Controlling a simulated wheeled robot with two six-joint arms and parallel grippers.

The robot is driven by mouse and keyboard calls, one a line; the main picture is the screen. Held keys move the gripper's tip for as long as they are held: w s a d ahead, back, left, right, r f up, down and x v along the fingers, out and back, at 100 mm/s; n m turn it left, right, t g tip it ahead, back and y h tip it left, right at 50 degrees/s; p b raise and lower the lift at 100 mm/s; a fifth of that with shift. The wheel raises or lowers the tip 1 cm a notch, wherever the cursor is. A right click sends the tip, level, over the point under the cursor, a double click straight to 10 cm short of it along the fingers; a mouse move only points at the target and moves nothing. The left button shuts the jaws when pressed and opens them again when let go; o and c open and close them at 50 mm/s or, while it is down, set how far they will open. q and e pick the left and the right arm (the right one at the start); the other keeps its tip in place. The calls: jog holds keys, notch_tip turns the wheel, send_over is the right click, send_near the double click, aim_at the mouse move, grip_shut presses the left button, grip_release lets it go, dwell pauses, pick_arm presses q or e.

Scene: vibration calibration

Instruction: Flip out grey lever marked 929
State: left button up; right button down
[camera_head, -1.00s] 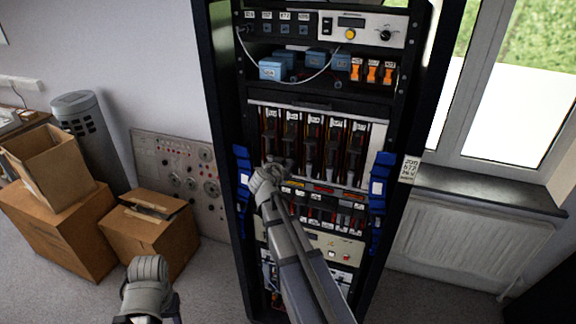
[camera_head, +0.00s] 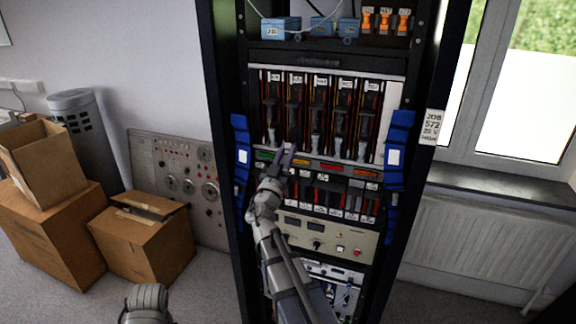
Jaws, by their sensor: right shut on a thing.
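A row of several upright grey levers sits in the white-framed panel (camera_head: 392,100) of the rack, each under a small white label. The label digits are too small to read surely, so I cannot tell which lever is 929. My right gripper (camera_head: 287,157) is at the lower edge of this row, shut on the low end of a grey lever (camera_head: 294,132), second from the left. The gripper and wrist hide part of that end. The other levers, such as the middle one (camera_head: 316,138), look upright. Of my left arm only a wrist part shows at the bottom; its gripper is not visible.
Blue straps (camera_head: 240,160) flank the panel left and right. Below are coloured labels, a row of dark modules and a cream panel (camera_head: 345,240) with knobs. Blue blocks (camera_head: 281,29) and orange clips (camera_head: 385,20) sit above. Cardboard boxes (camera_head: 142,240) stand on the left floor.

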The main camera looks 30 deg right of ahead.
pick_arm(q)
notch_tip(320, 180, down, 6)
jog(key=b, duration=0.5)
jog(key=shift+f, duration=0.15)
pick_arm(e)
jog(key=shift+f+t+h, duration=0.7)
jog(key=shift+f+h, duration=0.05)
jog(key=shift+h, duration=0.45)
jog(key=c, duration=1.2)
grip_release()
jog(key=o, duration=0.3)
jog(key=shift+w+d+f, duration=0.15)
jog(key=shift+d, duration=0.05)
jog(key=shift+o, duration=0.8)
jog(key=shift+a, duration=0.1)
